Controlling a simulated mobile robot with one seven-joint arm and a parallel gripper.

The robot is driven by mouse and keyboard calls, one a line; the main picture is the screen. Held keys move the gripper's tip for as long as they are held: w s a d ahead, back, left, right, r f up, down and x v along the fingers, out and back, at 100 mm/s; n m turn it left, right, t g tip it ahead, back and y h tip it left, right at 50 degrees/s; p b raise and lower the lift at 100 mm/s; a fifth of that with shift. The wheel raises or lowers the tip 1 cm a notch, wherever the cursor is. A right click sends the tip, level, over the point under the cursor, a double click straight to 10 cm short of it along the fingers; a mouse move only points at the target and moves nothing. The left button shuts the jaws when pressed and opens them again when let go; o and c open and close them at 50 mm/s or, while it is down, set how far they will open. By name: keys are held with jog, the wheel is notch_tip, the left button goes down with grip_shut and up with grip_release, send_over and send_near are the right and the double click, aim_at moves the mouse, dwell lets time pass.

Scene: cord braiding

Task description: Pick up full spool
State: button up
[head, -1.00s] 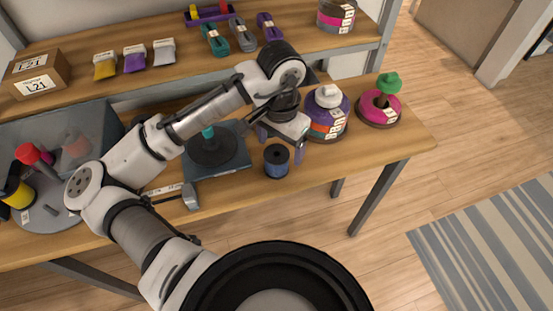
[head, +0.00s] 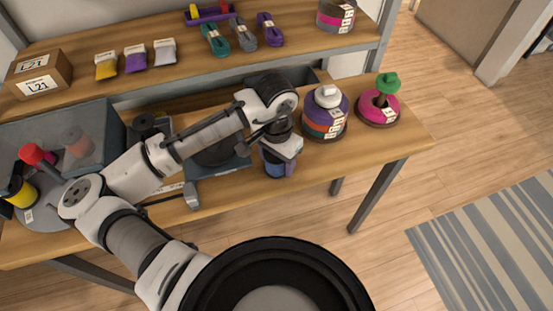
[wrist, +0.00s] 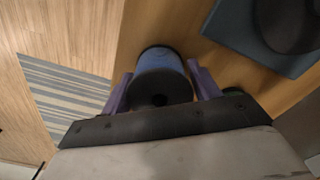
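A spool (wrist: 161,75) wound with blue cord, with dark flanges, stands on the workbench near its front edge. In the wrist view it sits between the two purple fingers of my gripper (wrist: 160,88), one on each side. A narrow gap shows beside the fingers, so the gripper looks open around the spool. In the head view my gripper (head: 279,160) is directly over the spool (head: 274,169), which is mostly hidden beneath it.
A stacked purple and orange spool with a white top (head: 326,112) and a magenta spool with a green knob (head: 379,103) stand to the right. A dark blue base (head: 225,170) lies left of my gripper. The bench's front edge (head: 330,177) is close.

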jog(key=c, duration=0.6)
jog(key=shift+r, duration=0.15)
